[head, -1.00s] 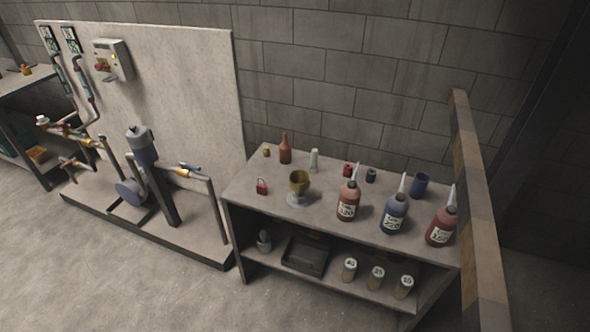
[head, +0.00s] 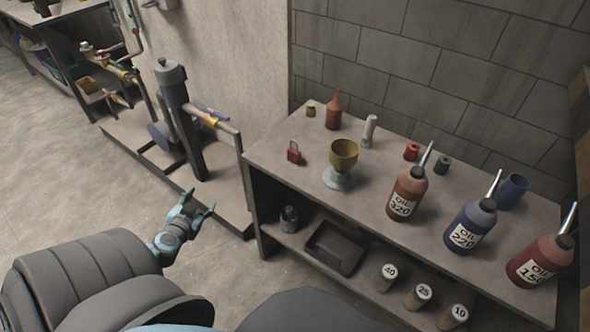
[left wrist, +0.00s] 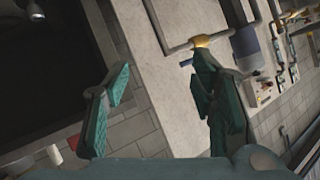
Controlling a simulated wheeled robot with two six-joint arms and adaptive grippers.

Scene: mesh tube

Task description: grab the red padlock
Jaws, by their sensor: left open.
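The red padlock (head: 294,154) stands near the left end of the bench top (head: 275,168) in the head view, left of the yellow goblet. My left gripper (head: 197,207) is open and empty, to the left of the bench and lower in the picture than the padlock, clear of it. The left wrist view shows its two teal fingers (left wrist: 160,100) spread apart with nothing between them. I cannot make out the padlock in the left wrist view. My right gripper is not in view.
A yellow goblet (head: 344,155) stands right of the padlock, with a red-brown bottle (head: 333,112) behind. Oil bottles (head: 407,194) stand further right. The lower shelf holds a dark tray (head: 336,248) and canisters. A pump (head: 175,95) with pipes stands left of the bench.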

